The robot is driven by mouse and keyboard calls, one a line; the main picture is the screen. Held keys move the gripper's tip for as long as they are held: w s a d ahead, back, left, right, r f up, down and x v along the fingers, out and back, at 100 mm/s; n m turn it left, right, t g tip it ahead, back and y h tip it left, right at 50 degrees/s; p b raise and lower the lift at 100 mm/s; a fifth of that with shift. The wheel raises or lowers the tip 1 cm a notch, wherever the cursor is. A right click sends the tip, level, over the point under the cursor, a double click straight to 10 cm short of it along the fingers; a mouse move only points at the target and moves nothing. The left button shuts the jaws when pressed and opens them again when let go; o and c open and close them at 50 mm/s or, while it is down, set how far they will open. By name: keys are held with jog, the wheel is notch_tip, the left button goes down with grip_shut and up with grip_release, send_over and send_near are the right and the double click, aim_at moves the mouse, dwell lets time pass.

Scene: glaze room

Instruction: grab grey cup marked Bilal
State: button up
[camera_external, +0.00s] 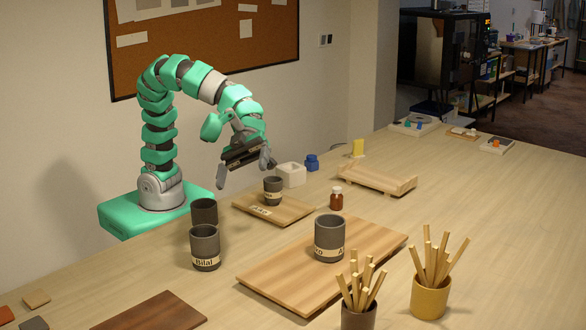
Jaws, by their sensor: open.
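The grey cup marked Bilal (205,247) stands upright on the table at the left, its label band facing the camera. Another dark grey cup (204,212) stands just behind it and is partly hidden by it. My gripper (245,179) is open and empty, above the table to the right of and beyond the Bilal cup, well apart from it. A small grey cup (273,191) with a label stands on a small wooden board (291,213) near my gripper. A larger grey cup (329,239) with a partly readable label stands on a long wooden board (281,283).
A small brown bottle (336,198), a white block-like pot (291,175) and a wooden rack (376,179) stand to the right. Two pots of wooden sticks (431,296) stand at the front. A dark board (152,314) lies front left.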

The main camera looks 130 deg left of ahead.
aim_at(214, 230)
jog(key=shift+s+d+f+g+h+b, duration=0.25)
jog(key=shift+s+f+g, duration=1.25)
jog(key=shift+f, duration=1.7)
jog(key=shift+s+d+f+g+h+b, duration=0.25)
jog(key=shift+s+f+g, duration=0.7)
jog(key=shift+s+f, duration=1.65)
jog(key=shift+s+d+f+g+h+b, duration=0.1)
jog(key=shift+s+d+f+g+b, duration=0.7)
jog(key=shift+f, duration=3.05)
jog(key=f, duration=0.2)
jog(key=shift+s+a+f+g, duration=0.25)
jog(key=shift+a+f+g, duration=0.05)
jog(key=shift+g, duration=0.05)
jog(key=shift+x, duration=1.4)
jog(key=shift+r, duration=0.25)
jog(key=c, duration=1.2)
